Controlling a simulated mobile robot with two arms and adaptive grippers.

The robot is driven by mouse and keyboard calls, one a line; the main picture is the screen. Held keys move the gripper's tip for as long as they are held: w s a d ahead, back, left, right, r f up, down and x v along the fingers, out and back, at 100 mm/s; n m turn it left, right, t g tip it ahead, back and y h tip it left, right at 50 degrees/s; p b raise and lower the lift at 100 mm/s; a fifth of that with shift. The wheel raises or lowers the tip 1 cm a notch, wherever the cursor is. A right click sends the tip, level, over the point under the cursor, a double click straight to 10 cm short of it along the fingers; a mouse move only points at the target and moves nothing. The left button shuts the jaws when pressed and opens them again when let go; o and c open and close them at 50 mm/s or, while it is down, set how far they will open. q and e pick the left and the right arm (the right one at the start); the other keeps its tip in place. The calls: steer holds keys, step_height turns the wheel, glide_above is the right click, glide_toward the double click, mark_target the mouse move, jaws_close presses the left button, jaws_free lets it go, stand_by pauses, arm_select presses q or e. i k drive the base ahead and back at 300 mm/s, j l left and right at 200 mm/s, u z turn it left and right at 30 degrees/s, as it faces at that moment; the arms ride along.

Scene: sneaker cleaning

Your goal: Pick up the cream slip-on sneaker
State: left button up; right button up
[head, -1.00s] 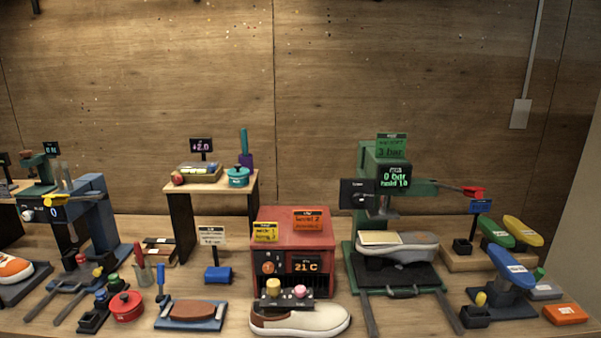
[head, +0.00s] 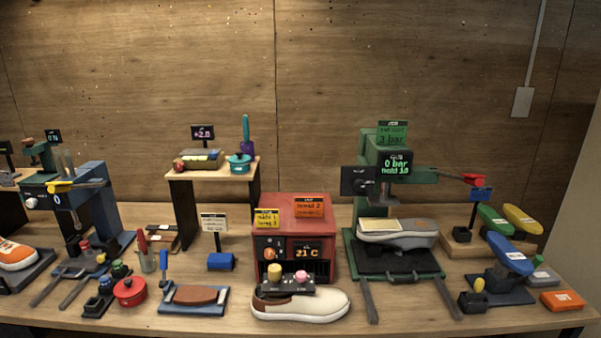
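The cream slip-on sneaker (head: 318,306) lies on the wooden table near its front edge, in front of the red heater box. It has a cream upper with brown at its left end and a pale sole, and its toe points right. A dark control panel with a yellow knob and a pink knob stands just behind it and overlaps part of it in the picture. Neither of my grippers shows in the head view.
The red box (head: 296,216) stands behind the sneaker. A green press (head: 376,160) holding a grey shoe is to the right, its two dark bars reaching forward. A blue tray with a brown pad (head: 195,294) lies left. An orange block (head: 562,300) lies far right.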

mark_target(288, 299)
steer(key=i+j, duration=0.75)
steer(key=j, duration=0.15)
steer(key=z, duration=0.05)
